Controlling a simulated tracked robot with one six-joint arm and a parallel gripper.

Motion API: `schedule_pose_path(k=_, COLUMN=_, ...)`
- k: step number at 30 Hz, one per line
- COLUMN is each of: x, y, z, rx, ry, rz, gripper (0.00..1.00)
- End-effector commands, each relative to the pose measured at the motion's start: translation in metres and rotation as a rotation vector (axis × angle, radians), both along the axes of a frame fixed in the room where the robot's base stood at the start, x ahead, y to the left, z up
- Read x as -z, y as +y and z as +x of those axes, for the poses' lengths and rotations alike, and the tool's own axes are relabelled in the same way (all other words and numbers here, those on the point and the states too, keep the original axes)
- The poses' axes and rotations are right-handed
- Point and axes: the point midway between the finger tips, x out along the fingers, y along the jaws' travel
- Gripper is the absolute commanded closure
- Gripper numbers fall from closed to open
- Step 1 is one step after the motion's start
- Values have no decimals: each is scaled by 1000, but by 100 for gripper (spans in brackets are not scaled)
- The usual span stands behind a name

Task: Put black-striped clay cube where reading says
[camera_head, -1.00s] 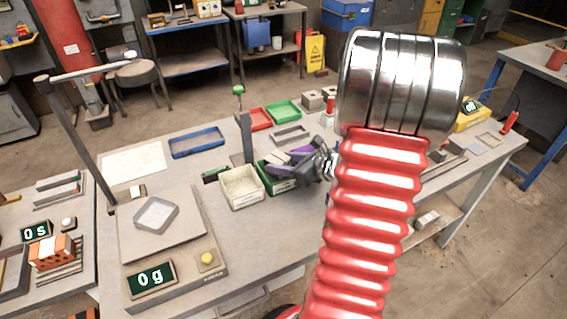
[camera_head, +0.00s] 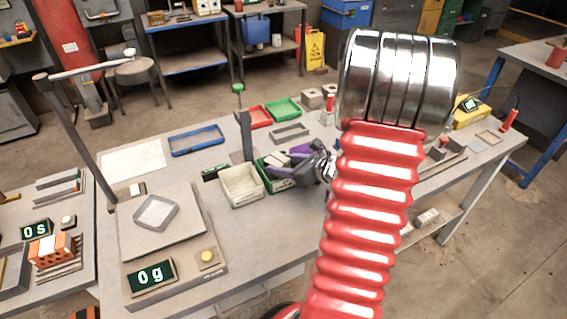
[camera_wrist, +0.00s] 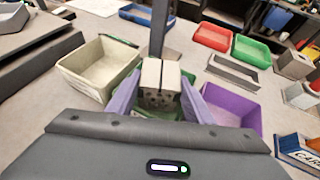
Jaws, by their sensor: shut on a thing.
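My gripper (camera_wrist: 160,100) is shut on the black-striped clay cube (camera_wrist: 151,74), a pale block with a dark line across its top and small holes in its near face. The cube is between the purple fingers, above or near a green bin (camera_wrist: 150,112) that is mostly hidden. In the head view my gripper (camera_head: 290,165) is over the bins and the cube is hard to make out. A balance with a pale pan (camera_head: 156,212) stands at the left; its display (camera_head: 151,277) reads 0 g.
A cream bin (camera_wrist: 84,80) is left of the cube and a purple bin (camera_wrist: 232,100) right. Red (camera_wrist: 211,37) and green (camera_wrist: 252,51) trays and a grey tray (camera_wrist: 233,72) lie behind. A dark post (camera_wrist: 158,30) stands just beyond the cube. A blue tray (camera_head: 197,141) lies farther left.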

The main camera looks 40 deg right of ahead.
Motion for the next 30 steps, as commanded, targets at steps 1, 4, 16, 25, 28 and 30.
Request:
schedule_pose_path(k=1, x=0, y=0, z=0, rx=0, ry=0, rz=0, gripper=51)
schedule_pose_path(k=4, x=0, y=0, z=0, rx=0, ry=0, rz=0, gripper=44)
schedule_pose_path(k=16, x=-2, y=0, z=0, rx=0, ry=0, rz=-1, gripper=35)
schedule_pose_path(k=25, x=-20, y=-3, z=-14, rx=3, ry=-1, rz=-1, gripper=35)
schedule_pose_path(k=28, x=-26, y=-5, z=-28, rx=3, ry=-1, rz=-3, gripper=35)
schedule_pose_path(k=30, x=-31, y=-5, z=-38, rx=4, ry=-1, rz=-2, gripper=35)
